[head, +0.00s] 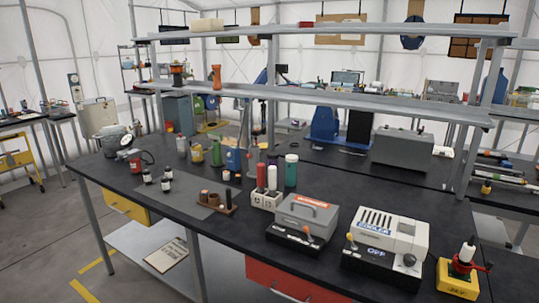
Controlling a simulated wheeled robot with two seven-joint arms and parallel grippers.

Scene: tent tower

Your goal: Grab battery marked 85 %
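No label reading 85 % is legible in the head view, so I cannot tell which thing is the marked battery. Upright red cylinders (261,176) and a paler one (272,178) stand in a white block holder (265,199) near the middle of the black workbench (110,173). A dark green cylinder (291,171) stands just behind them. A wooden rack (216,205) with short dark and brown cylinders is to their left. Neither of my grippers is in view.
A grey box (307,214) with a handle and a white COOLER machine (387,240) reading OFF stand at the bench's right. A yellow-based device (459,277) is at the far right. Small dark bottles (166,184) stand left. A shelf (330,100) spans above.

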